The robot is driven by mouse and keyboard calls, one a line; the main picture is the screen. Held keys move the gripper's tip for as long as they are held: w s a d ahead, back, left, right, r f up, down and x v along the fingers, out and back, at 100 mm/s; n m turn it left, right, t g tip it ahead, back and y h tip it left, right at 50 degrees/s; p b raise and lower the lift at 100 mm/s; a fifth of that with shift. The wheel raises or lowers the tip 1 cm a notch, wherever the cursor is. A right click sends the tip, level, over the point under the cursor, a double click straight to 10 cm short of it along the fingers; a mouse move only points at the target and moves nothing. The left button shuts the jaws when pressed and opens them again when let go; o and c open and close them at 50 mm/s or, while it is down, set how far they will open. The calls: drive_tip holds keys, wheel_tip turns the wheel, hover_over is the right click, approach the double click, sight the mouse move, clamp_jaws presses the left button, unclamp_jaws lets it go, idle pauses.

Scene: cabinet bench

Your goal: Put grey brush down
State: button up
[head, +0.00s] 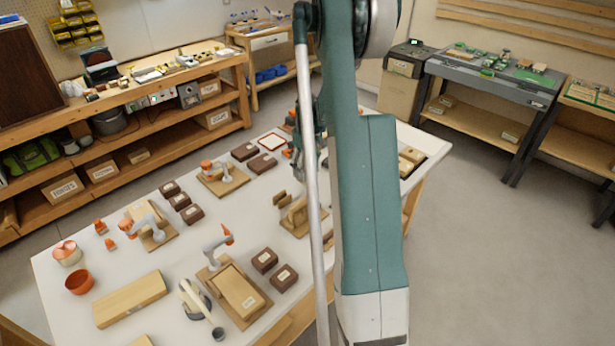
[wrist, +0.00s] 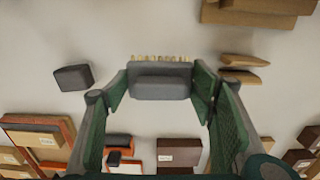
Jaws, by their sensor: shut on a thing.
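The grey brush (wrist: 160,86) is a blocky grey piece with a row of pale bristles along its far edge. It sits between the green-padded fingers of my gripper (wrist: 160,92) in the wrist view, and the gripper is shut on it. Below it is the white bench top (wrist: 125,30); whether the brush touches it I cannot tell. In the head view my gripper (head: 299,148) is over the far part of the white table (head: 110,275), partly hidden by my arm, and the brush cannot be made out there.
In the wrist view a dark grey block (wrist: 73,78) lies left of the brush and wooden pieces (wrist: 243,68) lie to its right. Brown boxes (wrist: 179,152) and other items crowd the near side. Bare surface lies beyond the bristles.

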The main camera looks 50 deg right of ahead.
sight(307, 175)
drive_tip(key=shift+f, duration=1.85)
drive_tip(key=shift+f+b, duration=0.2)
drive_tip(key=shift+b, duration=0.2)
drive_tip(key=o, duration=0.9)
drive_tip(key=shift+r, duration=0.2)
wheel_tip(307, 175, up, 12)
drive_tip(key=shift+p, duration=0.85)
